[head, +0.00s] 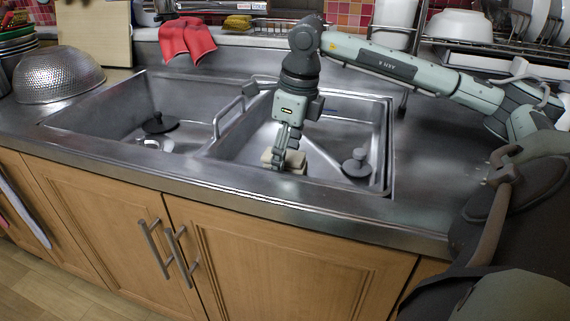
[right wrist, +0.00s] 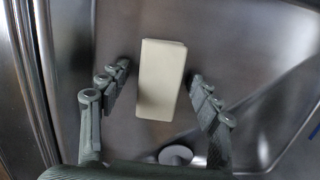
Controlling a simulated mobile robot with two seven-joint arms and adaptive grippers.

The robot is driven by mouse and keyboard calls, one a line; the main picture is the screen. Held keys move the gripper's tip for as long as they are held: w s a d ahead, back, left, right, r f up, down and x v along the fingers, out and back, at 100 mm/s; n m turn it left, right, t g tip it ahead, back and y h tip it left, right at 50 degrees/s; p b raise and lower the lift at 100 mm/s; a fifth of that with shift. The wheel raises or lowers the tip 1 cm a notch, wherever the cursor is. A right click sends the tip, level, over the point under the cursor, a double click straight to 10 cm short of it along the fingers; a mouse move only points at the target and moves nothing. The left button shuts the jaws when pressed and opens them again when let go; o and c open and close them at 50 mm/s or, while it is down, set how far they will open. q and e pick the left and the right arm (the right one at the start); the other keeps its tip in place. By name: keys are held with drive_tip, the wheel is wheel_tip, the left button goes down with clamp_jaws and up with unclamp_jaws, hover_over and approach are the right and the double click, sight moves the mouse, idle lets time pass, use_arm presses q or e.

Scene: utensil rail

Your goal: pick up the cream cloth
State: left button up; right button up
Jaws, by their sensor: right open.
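The cream cloth (head: 295,160) looks like a small pale rectangular block in the right sink basin, near its front wall. My right gripper (head: 281,153) points down into that basin and partly hides the cloth. In the right wrist view, the cream cloth (right wrist: 162,80) lies between the two spread fingers of my right gripper (right wrist: 159,73). A gap shows on each side, so the fingers are not closed on it. My left gripper is not in view.
A metal divider with a handle-like rail (head: 228,112) separates the two basins. A grey drain plug (head: 356,163) stands right of the cloth. A colander (head: 58,74) and red cloth (head: 187,40) lie farther off. The counter's front edge (head: 250,190) is clear.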

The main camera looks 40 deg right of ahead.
drive_tip(key=shift+c, duration=0.6)
drive_tip(key=c, duration=0.9)
drive_tip(key=shift+r+p, duration=0.45)
drive_tip(key=shift+p, duration=0.05)
wheel_tip(320, 180, up, 9)
drive_tip(key=shift+f+p, duration=0.1)
drive_tip(key=shift+p, duration=0.3)
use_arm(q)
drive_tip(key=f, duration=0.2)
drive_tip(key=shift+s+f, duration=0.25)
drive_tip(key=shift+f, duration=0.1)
use_arm(e)
drive_tip(key=shift+r, duration=0.4)
